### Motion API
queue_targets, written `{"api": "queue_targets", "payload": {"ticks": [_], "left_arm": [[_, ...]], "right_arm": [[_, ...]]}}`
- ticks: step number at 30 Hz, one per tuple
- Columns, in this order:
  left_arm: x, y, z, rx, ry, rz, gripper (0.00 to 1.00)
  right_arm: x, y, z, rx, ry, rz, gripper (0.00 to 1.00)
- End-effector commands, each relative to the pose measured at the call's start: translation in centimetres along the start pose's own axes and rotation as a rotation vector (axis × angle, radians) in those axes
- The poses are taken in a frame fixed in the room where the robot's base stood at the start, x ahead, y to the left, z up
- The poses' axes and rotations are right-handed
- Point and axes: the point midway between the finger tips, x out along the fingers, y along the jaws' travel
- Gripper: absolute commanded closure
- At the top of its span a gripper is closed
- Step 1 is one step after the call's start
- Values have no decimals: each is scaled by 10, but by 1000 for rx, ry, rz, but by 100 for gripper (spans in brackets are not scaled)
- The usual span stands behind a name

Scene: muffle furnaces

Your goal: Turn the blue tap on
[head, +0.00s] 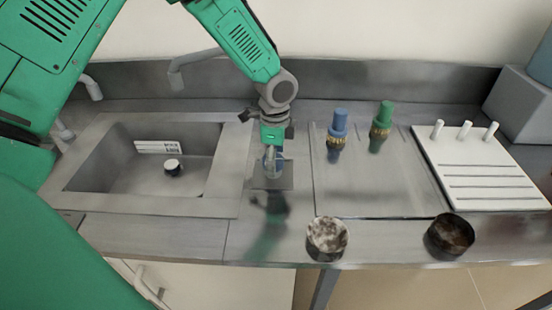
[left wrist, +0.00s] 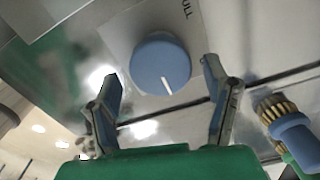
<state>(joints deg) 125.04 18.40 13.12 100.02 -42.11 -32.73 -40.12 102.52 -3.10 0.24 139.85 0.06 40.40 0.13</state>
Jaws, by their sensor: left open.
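The blue tap (left wrist: 162,62) is a round blue knob with a white line, set on a grey plate with partly cut-off lettering. In the left wrist view it lies just ahead of my gripper and between its two fingers. In the head view the blue tap (head: 280,163) is mostly hidden behind my gripper, on the counter right of the sink. My left gripper (head: 271,160) points down over it. In the left wrist view my left gripper (left wrist: 160,72) is open and empty, with a finger on either side; contact with the knob cannot be told. My right gripper is not in view.
A sink (head: 150,170) with a grey spout (head: 192,62) lies to the left. A blue-topped brush (head: 338,125) and a green-topped brush (head: 382,122) stand close on the right. Two dark-sided bowls (head: 327,238) (head: 450,235) sit at the front edge. A white pegged board (head: 485,170) lies further right.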

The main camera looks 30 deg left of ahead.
Motion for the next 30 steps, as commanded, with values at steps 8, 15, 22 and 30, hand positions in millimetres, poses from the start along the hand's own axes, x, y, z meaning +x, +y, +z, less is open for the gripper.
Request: {"api": "queue_targets", "payload": {"ticks": [8, 15, 22, 30], "left_arm": [[2, 0, 0, -1, 0, -1, 30], [1, 0, -3, -1, -1, -4, 80], [0, -1, -6, -13, 4, -6, 80], [-2, -1, -7, -131, 5, -7, 80]], "right_arm": [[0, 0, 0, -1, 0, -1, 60], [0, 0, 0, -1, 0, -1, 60], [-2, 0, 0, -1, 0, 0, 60], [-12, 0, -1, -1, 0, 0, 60]]}}
